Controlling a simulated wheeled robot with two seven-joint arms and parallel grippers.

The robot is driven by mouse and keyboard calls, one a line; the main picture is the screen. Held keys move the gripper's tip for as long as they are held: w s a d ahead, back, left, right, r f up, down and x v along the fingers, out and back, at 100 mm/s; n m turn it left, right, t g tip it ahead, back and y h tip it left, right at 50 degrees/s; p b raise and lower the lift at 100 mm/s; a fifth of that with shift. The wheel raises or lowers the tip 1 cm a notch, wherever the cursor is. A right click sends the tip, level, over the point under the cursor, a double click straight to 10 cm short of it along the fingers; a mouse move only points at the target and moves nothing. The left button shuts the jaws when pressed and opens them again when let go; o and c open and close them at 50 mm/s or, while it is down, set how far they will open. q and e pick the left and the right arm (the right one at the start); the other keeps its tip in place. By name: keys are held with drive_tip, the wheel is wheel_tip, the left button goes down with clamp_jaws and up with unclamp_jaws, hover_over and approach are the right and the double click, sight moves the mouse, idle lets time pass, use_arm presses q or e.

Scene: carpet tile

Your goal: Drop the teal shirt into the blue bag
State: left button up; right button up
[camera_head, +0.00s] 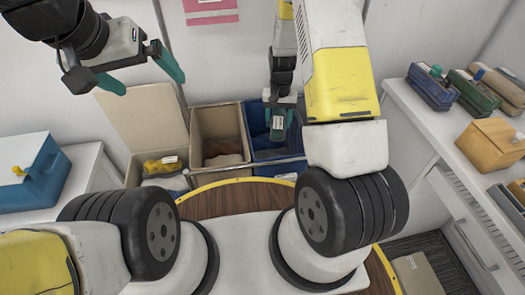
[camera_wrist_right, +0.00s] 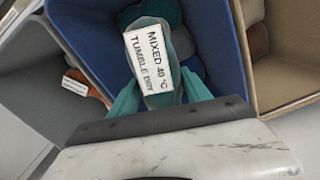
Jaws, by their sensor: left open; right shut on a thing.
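My right gripper (camera_head: 279,125) is over the blue bag (camera_head: 257,115), pointing down, with its fingertips near or inside the bag's mouth. In the right wrist view it is shut on the teal shirt (camera_wrist_right: 183,44), a crumpled grey-teal bundle with a white "MIXED 40 °C TUMBLE DRY" label. The blue bag's wall (camera_wrist_right: 82,35) surrounds the bundle there. Darker teal and grey-blue cloth shows behind the bundle, inside the bag. In the head view the shirt is mostly hidden by the gripper. My left gripper (camera_head: 145,76) is open and empty, high at the upper left.
A tan bin (camera_head: 240,116) with brown cloth stands left of the blue bag. A further bin (camera_head: 133,172) holds yellow and grey cloth. A blue box (camera_head: 38,180) stands left; several boxes line the right counter (camera_head: 413,112).

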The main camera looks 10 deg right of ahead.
drive_tip(key=o, duration=1.6)
drive_tip(key=shift+r, duration=0.1)
wheel_tip(320, 180, up, 8)
drive_tip(key=shift+f, duration=0.15)
